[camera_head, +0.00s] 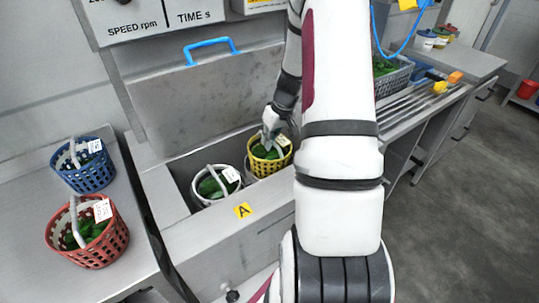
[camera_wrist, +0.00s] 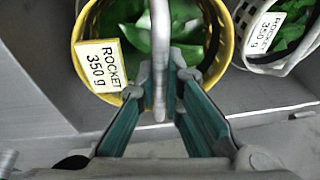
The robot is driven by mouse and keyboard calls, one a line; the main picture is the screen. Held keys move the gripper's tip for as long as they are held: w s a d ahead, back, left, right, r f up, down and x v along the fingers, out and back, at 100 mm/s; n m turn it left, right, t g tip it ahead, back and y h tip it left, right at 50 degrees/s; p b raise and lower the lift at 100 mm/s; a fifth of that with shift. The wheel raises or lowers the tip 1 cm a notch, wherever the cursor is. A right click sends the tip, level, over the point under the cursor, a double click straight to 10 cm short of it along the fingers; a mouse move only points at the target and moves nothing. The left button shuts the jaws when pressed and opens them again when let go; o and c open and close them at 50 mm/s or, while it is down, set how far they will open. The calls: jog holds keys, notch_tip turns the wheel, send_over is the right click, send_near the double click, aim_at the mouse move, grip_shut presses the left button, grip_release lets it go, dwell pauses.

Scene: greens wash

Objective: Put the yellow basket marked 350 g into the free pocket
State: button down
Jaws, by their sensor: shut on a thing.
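The yellow basket (camera_head: 269,166) holds green leaves and is in or just above the open steel tank, beside a white basket. In the wrist view the yellow basket (camera_wrist: 226,42) carries a tag (camera_wrist: 101,66) reading ROCKET 350 g. My gripper (camera_head: 271,128) is above it, its fingers closed on the grey upright handle (camera_wrist: 160,50). The wrist view shows the teal finger pads of my gripper (camera_wrist: 165,85) on either side of the handle. The basket's underside is hidden, so I cannot tell whether it rests in a pocket.
A white basket (camera_head: 207,197) stands in the tank to the left, by the yellow A label (camera_head: 243,210). A blue basket (camera_head: 91,177) and a red basket (camera_head: 110,244) stand on the left counter. The raised lid (camera_head: 190,95) with a blue handle is behind the tank.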

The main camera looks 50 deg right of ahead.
jog(key=shift+f, duration=2.4)
jog(key=c, duration=1.7)
grip_release()
